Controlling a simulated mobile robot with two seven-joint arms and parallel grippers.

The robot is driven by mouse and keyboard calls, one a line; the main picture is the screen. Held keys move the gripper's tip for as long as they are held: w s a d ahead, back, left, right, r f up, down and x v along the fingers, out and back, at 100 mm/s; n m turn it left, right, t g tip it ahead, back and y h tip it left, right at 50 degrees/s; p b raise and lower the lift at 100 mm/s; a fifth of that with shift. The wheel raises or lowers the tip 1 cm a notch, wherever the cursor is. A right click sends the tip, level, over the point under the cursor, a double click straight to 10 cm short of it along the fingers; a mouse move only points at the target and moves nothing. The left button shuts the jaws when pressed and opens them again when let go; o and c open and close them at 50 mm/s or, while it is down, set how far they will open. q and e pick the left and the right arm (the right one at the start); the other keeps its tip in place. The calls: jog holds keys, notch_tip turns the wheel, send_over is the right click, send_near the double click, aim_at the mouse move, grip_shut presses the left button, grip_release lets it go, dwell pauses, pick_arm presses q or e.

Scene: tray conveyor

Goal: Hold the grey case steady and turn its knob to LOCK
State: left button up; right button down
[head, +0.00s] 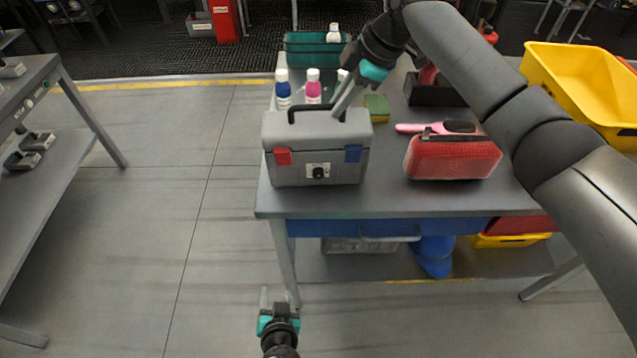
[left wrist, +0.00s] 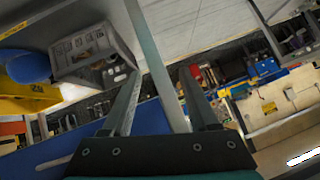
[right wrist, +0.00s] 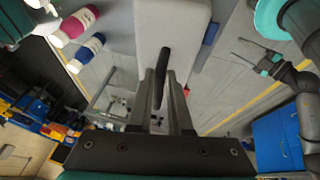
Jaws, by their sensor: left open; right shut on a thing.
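The grey case (head: 280,134) stands upright near the front left of the table, with a red latch (head: 283,157) and a blue latch (head: 353,154). Its dark knob (head: 318,172) sits on a pale plate between them; the marks are too small to read. My right gripper (head: 341,106) is shut on the case's black handle (head: 291,116); the right wrist view shows the handle (right wrist: 162,62) between its fingers and the pale case top (right wrist: 178,22) beyond. My left gripper (head: 278,296) is open and empty, low in front of the table, well below the knob.
On the table (head: 390,203) are a red case (head: 450,160), a pink-handled brush (head: 440,128), a sponge (head: 376,108), bottles (head: 283,88) and a teal bin (head: 305,50). A blue drawer (head: 330,228) lies under the top. A yellow crate (head: 580,85) is at right. Floor at left is clear.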

pick_arm(q)
jog(key=w+d+r+n+t, duration=0.1)
jog(key=w+d+r+t, duration=0.25)
jog(key=r, duration=0.45)
jog(key=n+t+h, duration=0.2)
jog(key=n+t, duration=0.1)
jog(key=t, duration=0.2)
send_near(318, 178)
jog(key=shift+g, duration=0.25)
jog(key=w, duration=0.8)
jog(key=shift+r, duration=0.35)
jog(key=shift+s, duration=0.1)
grip_shut()
